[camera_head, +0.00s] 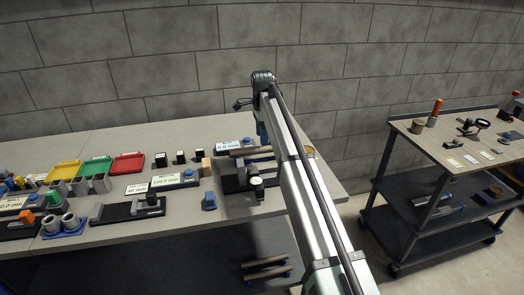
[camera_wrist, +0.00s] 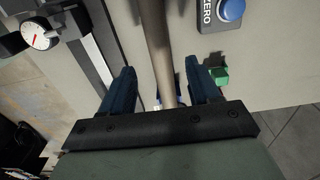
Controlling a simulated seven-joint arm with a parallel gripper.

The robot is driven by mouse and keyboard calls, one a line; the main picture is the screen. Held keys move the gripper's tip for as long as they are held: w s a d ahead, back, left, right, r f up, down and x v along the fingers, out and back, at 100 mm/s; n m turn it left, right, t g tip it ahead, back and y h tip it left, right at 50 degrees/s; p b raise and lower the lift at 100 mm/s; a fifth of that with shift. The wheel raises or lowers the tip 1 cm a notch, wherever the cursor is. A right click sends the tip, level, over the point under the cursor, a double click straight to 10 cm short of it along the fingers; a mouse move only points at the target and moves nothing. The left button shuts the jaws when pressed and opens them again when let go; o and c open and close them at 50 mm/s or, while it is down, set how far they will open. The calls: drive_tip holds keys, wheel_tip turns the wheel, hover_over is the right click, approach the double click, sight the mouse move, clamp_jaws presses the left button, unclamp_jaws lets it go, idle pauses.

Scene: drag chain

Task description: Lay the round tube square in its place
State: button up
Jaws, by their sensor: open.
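The round tube (camera_wrist: 158,40) is a brownish bar running lengthwise between the two blue fingers of my gripper (camera_wrist: 158,78) in the wrist view. The fingers stand apart with a gap on each side of the tube. Its near end is hidden behind the gripper body. In the head view my gripper (camera_head: 262,132) is over the back of a dark fixture (camera_head: 232,184), mostly hidden by my arm. Tube-like bars (camera_head: 250,151) show there beside it; I cannot tell which is the one between my fingers.
In the wrist view a dial gauge (camera_wrist: 40,37) is at the upper left beside a dark rail (camera_wrist: 88,45). A blue ZERO button (camera_wrist: 230,10) and a green block (camera_wrist: 219,76) are at right. More bars (camera_head: 265,268) lie low under the table. A cart (camera_head: 432,150) stands right.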

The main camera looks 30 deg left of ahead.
sight(262, 150)
drive_tip(key=shift+d+f, duration=0.15)
drive_tip(key=shift+f, duration=2.6)
drive_tip(key=shift+w, duration=0.1)
drive_tip(key=shift+c, duration=0.2)
clamp_jaws()
